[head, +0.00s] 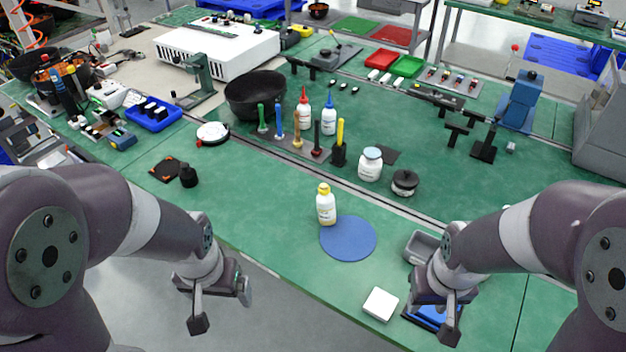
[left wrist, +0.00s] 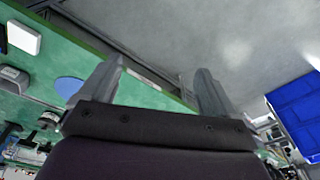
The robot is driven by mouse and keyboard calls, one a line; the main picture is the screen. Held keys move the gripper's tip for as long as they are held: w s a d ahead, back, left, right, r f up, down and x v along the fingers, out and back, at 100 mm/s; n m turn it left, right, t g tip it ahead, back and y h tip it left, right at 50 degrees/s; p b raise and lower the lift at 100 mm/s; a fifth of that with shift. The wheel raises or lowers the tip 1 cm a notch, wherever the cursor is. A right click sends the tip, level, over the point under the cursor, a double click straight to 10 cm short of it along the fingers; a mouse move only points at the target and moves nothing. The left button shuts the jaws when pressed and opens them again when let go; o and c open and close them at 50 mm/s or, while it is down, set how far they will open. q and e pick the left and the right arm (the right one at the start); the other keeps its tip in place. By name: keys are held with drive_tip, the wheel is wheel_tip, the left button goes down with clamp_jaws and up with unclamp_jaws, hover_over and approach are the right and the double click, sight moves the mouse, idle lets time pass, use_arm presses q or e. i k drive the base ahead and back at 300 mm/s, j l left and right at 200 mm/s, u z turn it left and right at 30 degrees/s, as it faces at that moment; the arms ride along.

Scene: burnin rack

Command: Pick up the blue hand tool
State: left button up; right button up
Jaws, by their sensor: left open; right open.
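The blue hand tool (head: 279,121) stands upright in a grey rack (head: 268,135), between a green-handled tool (head: 262,118) and a tan-handled one (head: 297,131). Dark red (head: 317,138) and yellow (head: 340,134) handles stand to its right. My left gripper (head: 222,307) is open and empty, in front of the table's near edge and far from the rack. In the left wrist view its two fingers (left wrist: 158,85) are apart with nothing between them. My right gripper (head: 430,318) is open, low over the table's near right edge by a blue item.
A yellow-capped bottle (head: 326,205) stands by a round blue mat (head: 348,239). A white jar (head: 370,164), a black bowl (head: 255,95) and red- and blue-tipped bottles stand near the rack. A white box (head: 380,304) lies near the front edge.

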sight(280, 136)
drive_tip(key=i+j+z, duration=0.15)
drive_tip(key=z, duration=0.25)
drive_tip(key=i+j+z, duration=0.15)
drive_tip(key=z, duration=0.25)
drive_tip(key=j+z, duration=0.35)
drive_tip(key=i, duration=0.05)
